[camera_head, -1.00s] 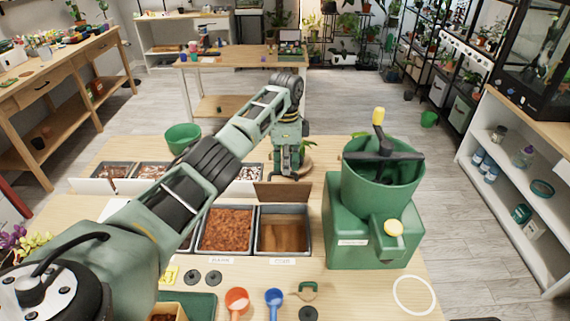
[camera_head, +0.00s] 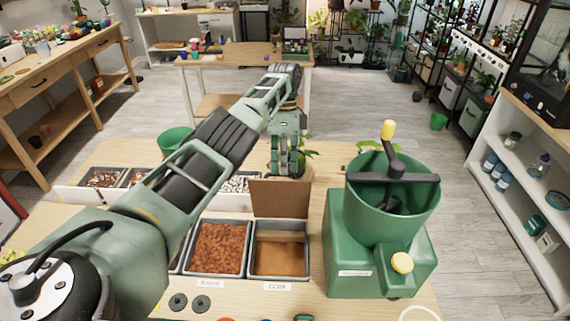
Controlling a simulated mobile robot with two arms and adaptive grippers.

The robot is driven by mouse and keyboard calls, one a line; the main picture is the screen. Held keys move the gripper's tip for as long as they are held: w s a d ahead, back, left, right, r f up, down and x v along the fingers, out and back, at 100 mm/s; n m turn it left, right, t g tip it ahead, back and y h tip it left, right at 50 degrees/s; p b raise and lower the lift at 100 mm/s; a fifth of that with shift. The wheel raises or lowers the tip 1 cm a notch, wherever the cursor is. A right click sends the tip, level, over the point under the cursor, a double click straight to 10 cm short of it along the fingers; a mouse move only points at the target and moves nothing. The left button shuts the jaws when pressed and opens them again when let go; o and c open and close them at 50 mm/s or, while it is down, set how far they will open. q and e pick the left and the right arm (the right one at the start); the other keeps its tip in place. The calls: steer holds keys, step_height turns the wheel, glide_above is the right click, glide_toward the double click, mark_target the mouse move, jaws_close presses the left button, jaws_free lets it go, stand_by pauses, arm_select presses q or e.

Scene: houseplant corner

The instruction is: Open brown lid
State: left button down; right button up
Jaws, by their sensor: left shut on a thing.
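The brown lid (camera_head: 280,200) stands raised, close to upright, at the back edge of the right-hand bin (camera_head: 279,276). That bin is uncovered and shows brown, fine material inside. My left gripper (camera_head: 287,172) is above and behind the lid's upper edge, pointing down, and is shut on the lid. The exact contact of its fingertips is partly hidden behind the lid. My right gripper is out of view.
A bin of reddish-brown bark (camera_head: 217,247) stands left of the open bin. A green machine (camera_head: 382,240) with a yellow-knobbed crank stands close on the right. A green pot (camera_head: 175,141) is behind, and small plants are near the gripper.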

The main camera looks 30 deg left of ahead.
arm_select(q)
steer(key=shift+x, duration=0.95)
steer(key=c, duration=2.2)
jaws_free()
steer(key=shift+d, duration=0.1)
steer(key=shift+o, duration=0.9)
steer(key=shift+w+f, duration=0.15)
steer(key=shift+w, duration=0.05)
steer(key=shift+o, duration=0.8)
steer(key=shift+w+a+f, duration=0.2)
steer(key=shift+w+a, duration=0.1)
steer(key=shift+w, duration=0.25)
step_height(320, 180, up, 10)
steer(key=shift+s+r, duration=0.2)
